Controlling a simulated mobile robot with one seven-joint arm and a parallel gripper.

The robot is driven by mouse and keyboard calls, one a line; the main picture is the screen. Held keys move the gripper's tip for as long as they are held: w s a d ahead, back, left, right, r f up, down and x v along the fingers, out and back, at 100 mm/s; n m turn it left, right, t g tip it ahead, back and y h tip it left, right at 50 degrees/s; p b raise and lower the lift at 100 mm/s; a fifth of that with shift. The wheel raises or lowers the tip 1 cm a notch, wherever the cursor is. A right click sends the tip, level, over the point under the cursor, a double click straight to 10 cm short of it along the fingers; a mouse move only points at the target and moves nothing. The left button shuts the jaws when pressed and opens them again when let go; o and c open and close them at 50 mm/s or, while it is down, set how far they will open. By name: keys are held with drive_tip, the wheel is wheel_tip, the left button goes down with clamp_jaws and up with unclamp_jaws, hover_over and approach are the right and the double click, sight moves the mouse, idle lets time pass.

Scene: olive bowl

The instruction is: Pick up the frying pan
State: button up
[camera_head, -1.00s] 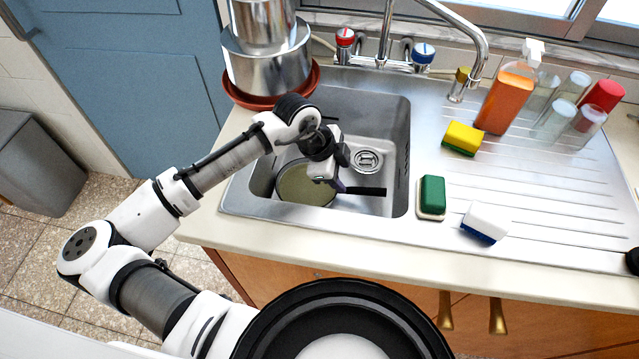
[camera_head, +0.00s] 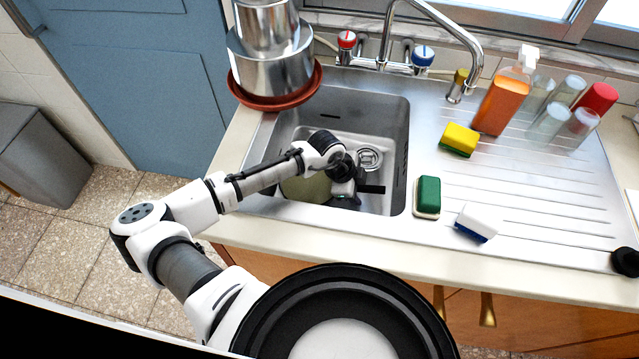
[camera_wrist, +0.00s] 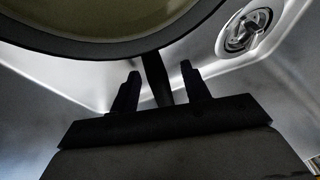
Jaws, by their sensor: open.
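The frying pan (camera_head: 306,187) lies in the sink basin, with an olive inside and a dark rim, partly hidden by my arm in the head view. Its black handle (camera_head: 372,190) points right along the basin floor. In the wrist view the pan (camera_wrist: 95,18) fills the upper left and its handle (camera_wrist: 157,78) runs down between my two fingers. My gripper (camera_wrist: 160,80) is open, with one finger on each side of the handle and gaps showing. In the head view my gripper (camera_head: 345,192) is down in the basin, its fingers mostly hidden.
The sink (camera_head: 400,150) has steel walls close around my gripper, and a drain (camera_head: 369,158) behind it. Stacked pots (camera_head: 272,70) stand at the back left. A green sponge (camera_head: 428,195), a yellow sponge (camera_head: 459,138) and an orange bottle (camera_head: 501,104) are on the right. The faucet (camera_head: 478,45) arches behind.

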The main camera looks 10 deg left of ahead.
clamp_jaws()
drive_tip(key=shift+r, duration=0.1)
idle(0.3)
